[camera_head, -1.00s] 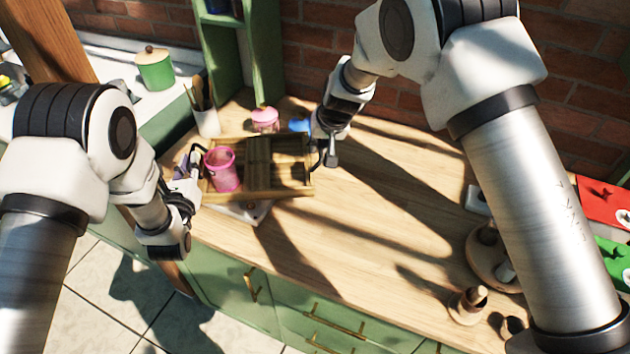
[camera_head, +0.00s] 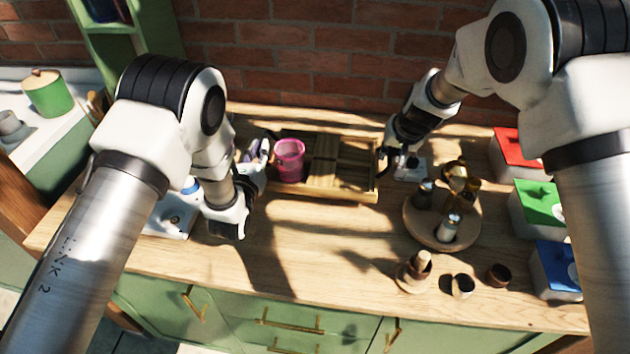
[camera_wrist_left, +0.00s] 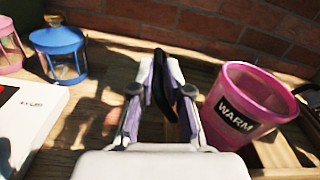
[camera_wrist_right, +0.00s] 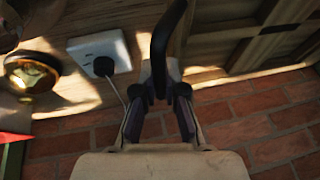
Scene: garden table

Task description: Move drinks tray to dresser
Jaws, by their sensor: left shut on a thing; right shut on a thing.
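The drinks tray (camera_head: 330,196) is a wooden crate-like tray with slats and dividers, level over the wooden top, near the brick wall. Whether it rests or hangs just above is unclear. A pink bucket (camera_head: 289,160) stands in its left part; in the left wrist view the bucket (camera_wrist_left: 248,105) reads "WARM". My left gripper (camera_head: 262,152) is at the tray's left end, shut on a black handle (camera_wrist_left: 160,90). My right gripper (camera_head: 384,160) is at the right end, shut on the other black handle (camera_wrist_right: 162,45). The fingertips are partly hidden in the head view.
A round board (camera_head: 442,232) with shakers stands right of the tray. Red (camera_head: 517,150), green (camera_head: 538,208) and blue (camera_head: 556,268) lidded boxes line the right. A white plugged box (camera_wrist_right: 98,50) is near my right gripper. A blue lantern (camera_wrist_left: 60,52) is near my left. The front middle is clear.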

